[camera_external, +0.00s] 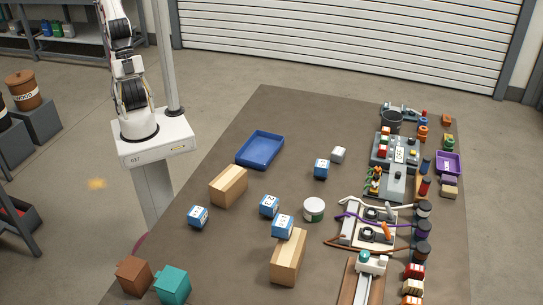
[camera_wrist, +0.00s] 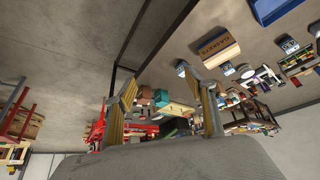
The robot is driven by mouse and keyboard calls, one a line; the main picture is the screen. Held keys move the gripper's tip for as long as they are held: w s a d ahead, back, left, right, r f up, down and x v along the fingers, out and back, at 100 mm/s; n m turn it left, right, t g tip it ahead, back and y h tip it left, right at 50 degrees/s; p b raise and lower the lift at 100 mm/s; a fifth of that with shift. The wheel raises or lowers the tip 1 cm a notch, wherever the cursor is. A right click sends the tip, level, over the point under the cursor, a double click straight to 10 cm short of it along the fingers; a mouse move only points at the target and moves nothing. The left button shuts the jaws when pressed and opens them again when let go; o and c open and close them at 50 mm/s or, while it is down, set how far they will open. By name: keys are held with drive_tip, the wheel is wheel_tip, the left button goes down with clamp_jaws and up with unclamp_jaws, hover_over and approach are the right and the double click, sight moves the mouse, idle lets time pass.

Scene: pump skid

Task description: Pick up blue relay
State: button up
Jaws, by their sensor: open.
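Several small blue boxes with white labels, which look like relays, are in the external view. One blue relay (camera_external: 321,168) stands beside a small white block, right of the blue tray. Another blue relay (camera_external: 269,205) is near the middle, and another (camera_external: 197,216) lies at the left. I cannot tell which one is named. In the wrist view my gripper (camera_wrist: 158,80) is open, its fingers apart with nothing held between them. It is out of frame in the external view, away from the relays.
A white round tub (camera_external: 314,209) is near the middle. Brown (camera_external: 134,276) and teal (camera_external: 172,285) boxes are at the front left. Pump equipment (camera_external: 370,232) crowds the right side.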

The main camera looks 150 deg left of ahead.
drive_tip(key=w+r+n+t, duration=0.25)
drive_tip(key=w+t, duration=0.25)
drive_tip(key=w, duration=2.5)
drive_tip(key=w+a+f+n+t+y, duration=0.1)
drive_tip(key=w+a+f+y, duration=0.15)
drive_tip(key=w, duration=0.35)
drive_tip(key=w+a+f+n+t+y, duration=0.1)
drive_tip(key=w+a, duration=0.3)
drive_tip(key=w, duration=0.3)
drive_tip(key=w+a+f+n+t+y, duration=0.1)
drive_tip(key=w+a+f+n+y, duration=0.3)
drive_tip(key=a+f, duration=0.5)
drive_tip(key=y, duration=0.5)
approach(282, 229)
drive_tip(key=a+f, duration=0.2)
drive_tip(key=a, duration=0.1)
drive_tip(key=shift+s+d+r+n+g, duration=0.1)
drive_tip(key=shift+s+r+n+g, duration=0.15)
drive_tip(key=shift+g, duration=0.15)
drive_tip(key=shift+x, duration=1.3)
